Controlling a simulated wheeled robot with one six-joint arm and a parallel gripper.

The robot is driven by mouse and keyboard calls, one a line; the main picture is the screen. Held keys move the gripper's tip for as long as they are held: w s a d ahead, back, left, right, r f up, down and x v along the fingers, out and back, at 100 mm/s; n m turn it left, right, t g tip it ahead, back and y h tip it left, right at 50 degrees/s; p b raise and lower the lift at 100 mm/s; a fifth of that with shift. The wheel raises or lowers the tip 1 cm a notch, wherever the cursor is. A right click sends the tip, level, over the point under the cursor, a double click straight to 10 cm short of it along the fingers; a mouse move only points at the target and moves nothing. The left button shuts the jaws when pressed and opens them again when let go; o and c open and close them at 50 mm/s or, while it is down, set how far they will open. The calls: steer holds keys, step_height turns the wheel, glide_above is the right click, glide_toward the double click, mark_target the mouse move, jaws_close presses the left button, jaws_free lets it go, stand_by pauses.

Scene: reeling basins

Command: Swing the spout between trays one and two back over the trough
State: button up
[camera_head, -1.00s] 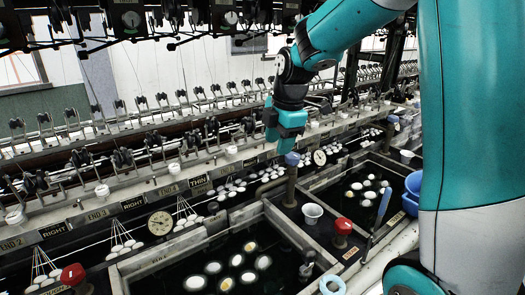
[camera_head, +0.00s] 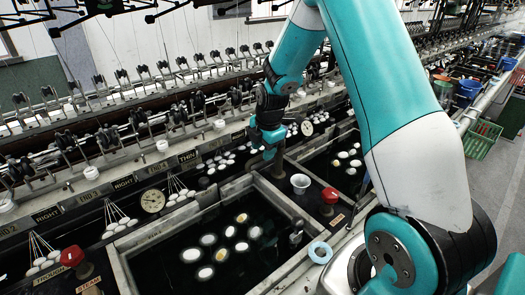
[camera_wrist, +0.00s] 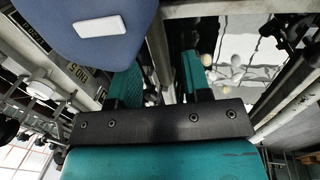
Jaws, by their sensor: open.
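My gripper (camera_head: 267,140) is low over the wall between two dark water trays, at the top of the spout's post (camera_head: 276,166). Its teal fingers (camera_wrist: 160,80) stand apart in the wrist view. A large blue knob (camera_wrist: 85,30) with a white mark is very close to the left finger there; I cannot tell whether they touch. In the head view my gripper hides the knob, and the spout's pipe cannot be made out. The near tray (camera_head: 122,272) and the farther tray (camera_head: 288,160) hold floating white cocoons. The trough (camera_head: 122,207) runs behind them, with cocoons on threads.
A white cup (camera_head: 300,183) and a red knob (camera_head: 330,196) stand on the dividing wall. Another red knob (camera_head: 72,257) is at the lower left. A blue ring (camera_head: 320,252) lies at the front edge. A round dial (camera_head: 153,201) and reeling rods line the back.

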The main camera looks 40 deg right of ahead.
steer(key=shift+w+f, duration=0.15)
steer(key=shift+f, duration=0.85)
jaws_close()
